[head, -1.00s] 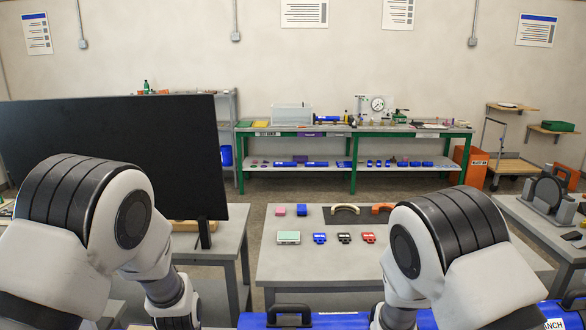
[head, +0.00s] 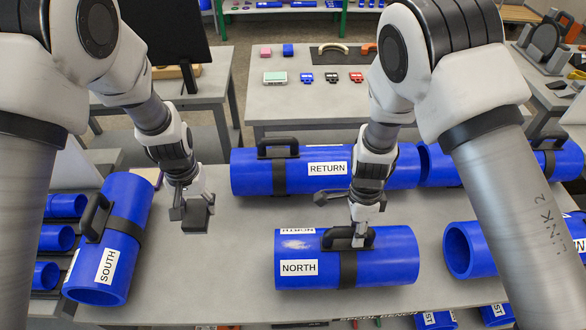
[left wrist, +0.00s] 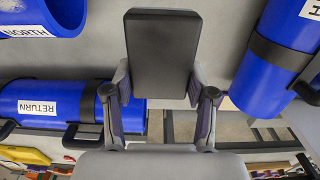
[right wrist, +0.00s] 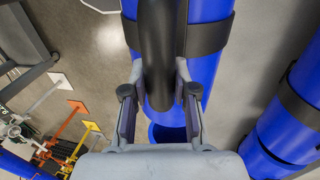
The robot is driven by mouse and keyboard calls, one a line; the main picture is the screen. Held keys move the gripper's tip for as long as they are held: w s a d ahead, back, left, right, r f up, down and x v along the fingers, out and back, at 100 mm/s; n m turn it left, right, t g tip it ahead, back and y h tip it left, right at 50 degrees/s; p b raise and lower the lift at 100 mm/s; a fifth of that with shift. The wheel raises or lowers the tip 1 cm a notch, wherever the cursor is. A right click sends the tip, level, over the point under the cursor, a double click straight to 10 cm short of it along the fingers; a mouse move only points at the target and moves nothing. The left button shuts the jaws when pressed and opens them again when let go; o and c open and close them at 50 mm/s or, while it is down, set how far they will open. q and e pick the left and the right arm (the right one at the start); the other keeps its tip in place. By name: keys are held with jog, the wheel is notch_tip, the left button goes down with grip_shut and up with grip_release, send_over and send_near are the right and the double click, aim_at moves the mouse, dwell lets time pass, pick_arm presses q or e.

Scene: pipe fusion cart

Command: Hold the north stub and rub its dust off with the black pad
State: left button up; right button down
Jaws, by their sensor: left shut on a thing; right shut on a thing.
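The north stub (head: 390,262) is a blue pipe piece lying on the cart top, with a NORTH label, a black band and a black handle. A pale dusty patch (head: 296,244) shows on its upper left side. My right gripper (head: 358,238) is shut on the stub's black handle; the handle also fills the jaws in the right wrist view (right wrist: 157,60). My left gripper (head: 190,205) is shut on the black pad (head: 197,217) and holds it above the cart, left of the stub and apart from it. The pad also shows in the left wrist view (left wrist: 160,55).
Another blue pipe (head: 470,250) lies to the right. Bare cart top (head: 215,275) lies between the south and north stubs.

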jog(key=shift+s+f, duration=0.1)
jog(key=shift+s, duration=0.05)
jog(key=c, duration=0.8)
grip_release()
pick_arm(q)
jog(key=shift+w+f, duration=0.1)
pick_arm(e)
jog(key=shift+w, duration=0.2)
jog(key=shift+w+r, duration=0.1)
jog(key=shift+r, duration=0.4)
jog(key=r, duration=0.3)
jog(key=w+r, duration=0.1)
jog(key=r, duration=0.3)
jog(key=w+r, duration=0.1)
jog(key=r, duration=0.2)
jog(key=shift+r, duration=0.4)
jog(key=shift+f, duration=0.1)
